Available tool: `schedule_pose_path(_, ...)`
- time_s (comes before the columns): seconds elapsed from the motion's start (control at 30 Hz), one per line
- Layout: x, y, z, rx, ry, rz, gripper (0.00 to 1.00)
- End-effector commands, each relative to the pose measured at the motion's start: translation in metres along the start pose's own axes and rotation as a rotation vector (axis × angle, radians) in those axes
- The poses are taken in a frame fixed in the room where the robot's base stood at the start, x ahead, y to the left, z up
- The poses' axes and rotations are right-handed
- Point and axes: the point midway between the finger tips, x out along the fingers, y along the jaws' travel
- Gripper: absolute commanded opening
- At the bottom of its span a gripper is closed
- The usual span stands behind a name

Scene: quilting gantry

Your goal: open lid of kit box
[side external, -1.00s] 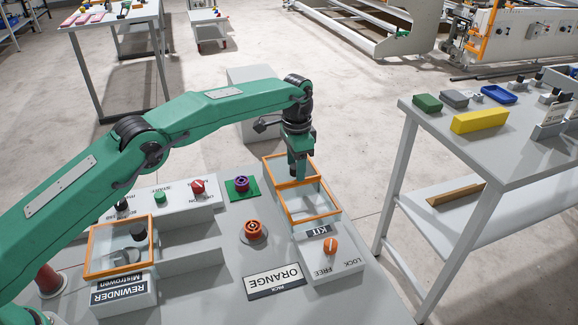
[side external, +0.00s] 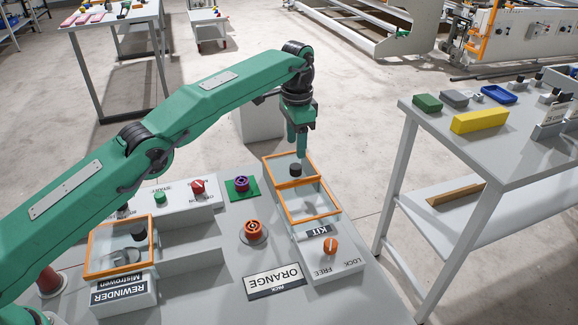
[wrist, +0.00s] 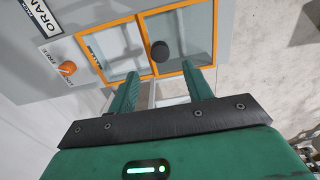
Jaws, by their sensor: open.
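The kit box has an orange-framed lid (side external: 320,181) with two clear panes; it looks down. A black knob (side external: 295,170) stands on the lid, also visible in the wrist view (wrist: 158,50). My gripper (side external: 302,154) is open and empty above the lid's far part, just behind the knob in the side view. In the wrist view, my gripper's fingertips (wrist: 158,76) are spread, with the knob beyond them and apart from both. An orange selector (side external: 330,246) marked LOCK and FREE sits in front of the KIT label; its setting is unclear.
A rewinder box (side external: 119,272) with an orange-framed lid stands at the left. An orange-red knob (side external: 253,231), a purple knob on a green plate (side external: 241,184) and an ORANGE sign (side external: 275,281) are nearby. A side table (side external: 540,150) stands to the right, across a floor gap.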

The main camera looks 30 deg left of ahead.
Motion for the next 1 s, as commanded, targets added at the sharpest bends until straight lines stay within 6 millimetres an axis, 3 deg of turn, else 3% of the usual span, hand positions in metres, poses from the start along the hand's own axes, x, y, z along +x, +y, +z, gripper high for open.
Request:
schedule_pose_path(0.67, -0.008, 0.000, 0.001, -0.003, 0.002, -0.001, 0.50)
schedule_pose_path(0.87, -0.024, -0.005, 0.007, -0.025, 0.014, -0.007, 0.50)
schedule_pose_path(1.0, -0.047, -0.011, 0.015, -0.055, 0.033, -0.016, 0.50)
